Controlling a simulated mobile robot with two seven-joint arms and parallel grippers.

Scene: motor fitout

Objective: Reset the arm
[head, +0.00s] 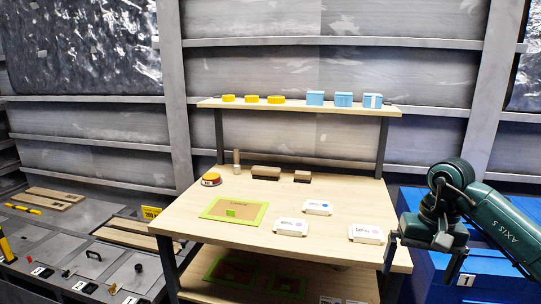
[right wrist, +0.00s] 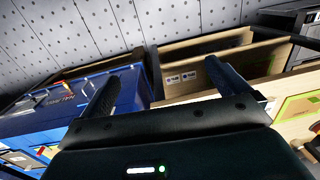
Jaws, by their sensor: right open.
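My right arm (head: 500,222) comes in from the right edge in the head view and bends at a dark green joint. Its gripper (head: 390,262) hangs down at the right edge of the wooden workbench (head: 190,228), apart from the white cases. In the right wrist view my right gripper (right wrist: 173,64) has its two black fingers spread wide, with nothing between them. My left arm and gripper are not in view.
White cases (head: 291,228), a green-edged board (head: 235,210), an orange-topped round item (head: 211,179) and brushes (head: 266,173) lie on the bench. Yellow pieces (head: 252,99) and blue boxes (head: 343,99) line the shelf. Blue cabinets (head: 470,270) stand right, a grey counter (head: 75,250) left.

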